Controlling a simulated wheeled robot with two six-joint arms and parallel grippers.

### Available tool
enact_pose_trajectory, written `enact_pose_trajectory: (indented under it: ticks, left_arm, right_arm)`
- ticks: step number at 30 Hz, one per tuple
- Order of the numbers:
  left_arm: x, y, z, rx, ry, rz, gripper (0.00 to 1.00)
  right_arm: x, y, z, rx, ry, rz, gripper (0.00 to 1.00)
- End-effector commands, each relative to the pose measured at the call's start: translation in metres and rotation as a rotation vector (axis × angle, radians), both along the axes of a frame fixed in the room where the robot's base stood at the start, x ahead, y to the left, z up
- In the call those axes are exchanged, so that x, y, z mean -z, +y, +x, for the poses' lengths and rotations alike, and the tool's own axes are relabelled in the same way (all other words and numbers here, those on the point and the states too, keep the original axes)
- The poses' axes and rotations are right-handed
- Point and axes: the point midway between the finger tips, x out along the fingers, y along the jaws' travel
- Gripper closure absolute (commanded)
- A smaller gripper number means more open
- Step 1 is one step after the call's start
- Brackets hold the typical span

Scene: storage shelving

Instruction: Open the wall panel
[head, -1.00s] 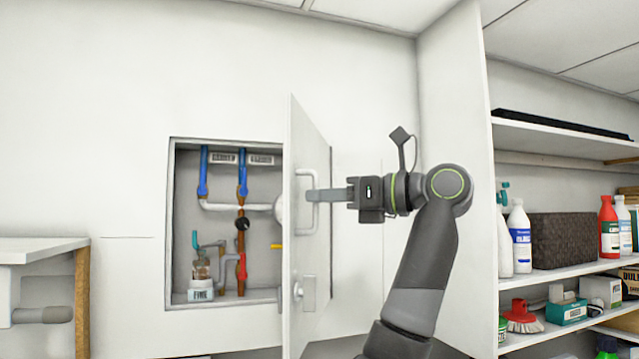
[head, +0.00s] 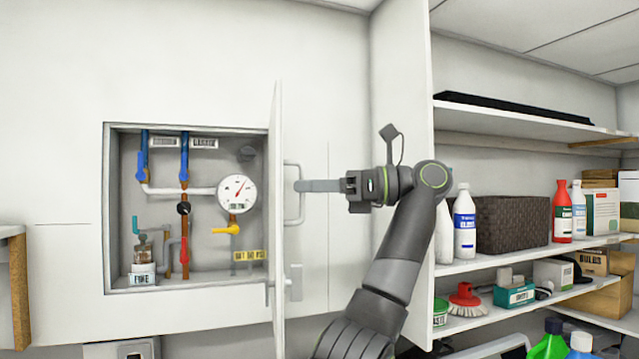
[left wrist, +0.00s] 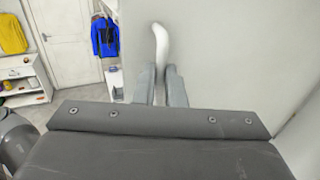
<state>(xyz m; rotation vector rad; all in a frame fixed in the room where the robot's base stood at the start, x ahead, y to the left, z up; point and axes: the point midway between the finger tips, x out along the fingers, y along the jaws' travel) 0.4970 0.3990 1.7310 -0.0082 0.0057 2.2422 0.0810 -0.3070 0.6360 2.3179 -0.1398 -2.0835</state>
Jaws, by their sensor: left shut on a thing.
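The white wall panel door (head: 278,230) stands swung out from the wall, seen almost edge-on in the head view. Its white bar handle (head: 301,210) is on the face turned right. My left gripper (head: 300,186) reaches in from the right, with its fingers shut on the handle. The left wrist view shows the white handle (left wrist: 160,45) between the two grey fingers (left wrist: 159,82). The recessed cabinet (head: 112,210) behind the door is exposed. It holds blue and copper pipes, a round gauge (head: 237,193) and a yellow valve lever (head: 228,230). My right gripper is not in view.
Shelving (head: 520,255) with bottles, a dark woven basket (head: 512,224) and boxes stands to the right of my arm. A white upright wall (head: 400,130) separates it from the panel. A table edge (head: 12,232) shows at far left.

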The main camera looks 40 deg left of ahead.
Motion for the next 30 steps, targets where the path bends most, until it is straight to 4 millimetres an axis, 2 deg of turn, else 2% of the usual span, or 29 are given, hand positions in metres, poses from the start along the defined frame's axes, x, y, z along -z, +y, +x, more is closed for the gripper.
enact_pose_trajectory:
  ticks: [1, 5, 6, 10, 30]
  left_arm:
    - [-0.0066, 0.0036, 0.0000, 0.009, 0.009, 0.010, 1.00]
    - [-0.0067, 0.0036, -0.0002, 0.009, 0.008, 0.009, 1.00]
    - [-0.0068, 0.0037, -0.0001, 0.009, 0.009, 0.010, 0.86]
    - [-0.0055, 0.0031, 0.0001, 0.008, 0.009, 0.010, 0.69]
    - [-0.0026, 0.0013, 0.0009, 0.008, 0.008, 0.009, 0.69]
  right_arm:
    - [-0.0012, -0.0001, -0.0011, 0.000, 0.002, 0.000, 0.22]
    - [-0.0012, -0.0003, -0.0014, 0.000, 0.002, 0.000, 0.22]
    - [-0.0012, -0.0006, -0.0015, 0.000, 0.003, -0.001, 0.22]
    - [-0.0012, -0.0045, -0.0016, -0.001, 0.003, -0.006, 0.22]
    - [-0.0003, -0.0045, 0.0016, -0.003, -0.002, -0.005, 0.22]
